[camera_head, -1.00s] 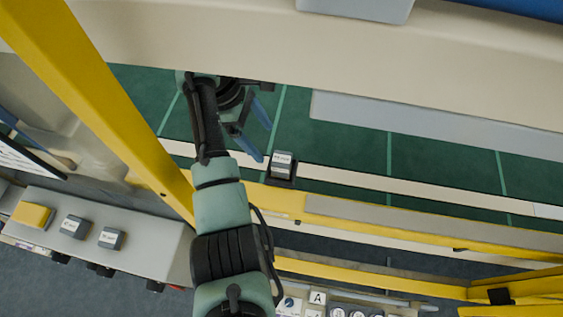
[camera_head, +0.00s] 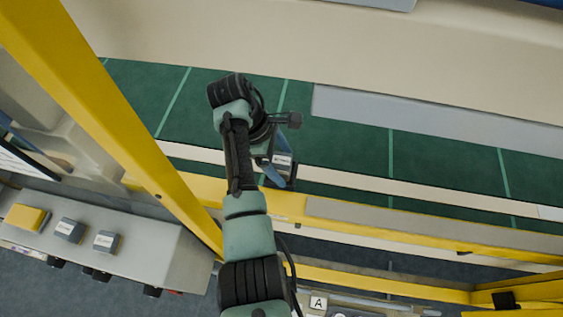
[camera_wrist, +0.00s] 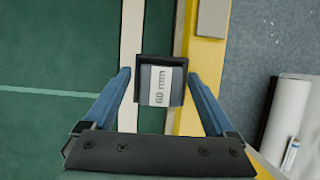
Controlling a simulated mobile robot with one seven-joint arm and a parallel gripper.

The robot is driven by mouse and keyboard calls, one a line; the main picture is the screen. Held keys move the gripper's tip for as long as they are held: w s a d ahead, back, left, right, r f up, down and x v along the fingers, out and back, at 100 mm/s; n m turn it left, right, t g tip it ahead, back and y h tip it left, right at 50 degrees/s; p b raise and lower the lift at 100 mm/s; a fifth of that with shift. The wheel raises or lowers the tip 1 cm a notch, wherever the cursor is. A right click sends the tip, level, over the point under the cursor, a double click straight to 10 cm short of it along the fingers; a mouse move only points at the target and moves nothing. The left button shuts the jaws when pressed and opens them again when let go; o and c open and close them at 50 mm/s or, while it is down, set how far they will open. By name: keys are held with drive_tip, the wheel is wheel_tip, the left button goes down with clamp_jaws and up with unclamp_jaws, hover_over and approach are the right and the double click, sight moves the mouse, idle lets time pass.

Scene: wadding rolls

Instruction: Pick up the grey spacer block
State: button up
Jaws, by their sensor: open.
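The grey spacer block (camera_wrist: 161,86), with a white label reading 60 mm, sits in a dark holder (camera_wrist: 161,55) between the cream rail and the yellow beam. In the head view the block (camera_head: 283,162) shows just beside my fingers, partly covered by them. My gripper (camera_wrist: 163,78) is open, with one blue finger on each side of the block and holder in the wrist view. I cannot tell whether the fingers touch them. In the head view my gripper (camera_head: 281,165) is at the end of the arm, over the rail.
A yellow beam (camera_head: 360,229) runs along the near side of the green bed (camera_head: 440,155). A yellow post (camera_head: 100,110) stands left of my arm. Two other grey blocks (camera_head: 69,229) and a yellow block (camera_head: 27,218) lie on a grey shelf. A white roll (camera_wrist: 287,125) shows at right in the wrist view.

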clamp_jaws()
idle(0.3)
